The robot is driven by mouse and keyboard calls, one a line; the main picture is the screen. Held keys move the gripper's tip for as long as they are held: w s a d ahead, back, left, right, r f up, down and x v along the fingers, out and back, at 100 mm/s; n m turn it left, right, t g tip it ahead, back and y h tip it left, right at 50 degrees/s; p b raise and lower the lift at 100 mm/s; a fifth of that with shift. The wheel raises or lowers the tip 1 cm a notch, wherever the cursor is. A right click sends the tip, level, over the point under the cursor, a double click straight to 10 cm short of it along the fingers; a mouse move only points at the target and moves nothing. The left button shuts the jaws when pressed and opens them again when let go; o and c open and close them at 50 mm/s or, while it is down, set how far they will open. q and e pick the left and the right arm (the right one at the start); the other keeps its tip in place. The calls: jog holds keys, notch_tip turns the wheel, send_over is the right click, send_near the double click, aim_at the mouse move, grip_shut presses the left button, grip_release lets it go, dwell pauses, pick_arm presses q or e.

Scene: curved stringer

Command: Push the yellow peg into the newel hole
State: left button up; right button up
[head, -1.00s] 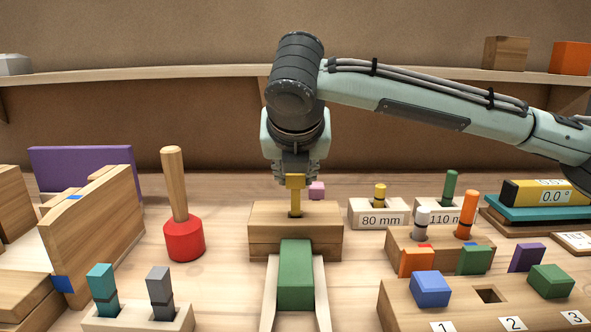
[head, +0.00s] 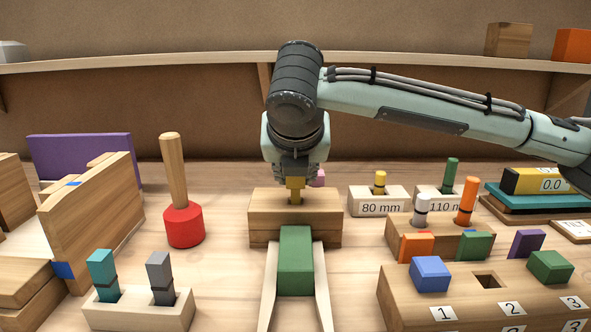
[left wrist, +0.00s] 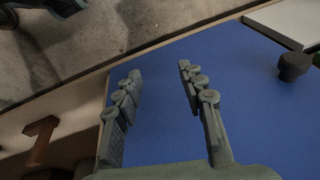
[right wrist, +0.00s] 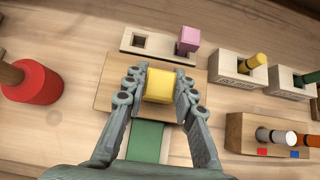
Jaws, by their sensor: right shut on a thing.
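The yellow peg (head: 295,187) stands upright over the wooden newel block (head: 266,205) in the middle of the bench, its lower end at the block's top. My right gripper (head: 294,178) comes down from above and is shut on the peg's head. In the right wrist view the yellow peg (right wrist: 159,86) sits between both fingers, above the wooden block (right wrist: 108,90). The hole itself is hidden under the peg. My left gripper (left wrist: 160,78) is open and empty over a blue surface, seen only in the left wrist view.
A green block (head: 295,262) between pale rails lies in front of the newel block. A red mallet (head: 184,225) stands to the left. Pale holders with pegs, including the 80 mm one (head: 379,208), and a numbered block (head: 460,308) are to the right.

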jog(key=shift+f, duration=0.25)
jog(key=o, duration=1)
jog(key=v, duration=1.2)
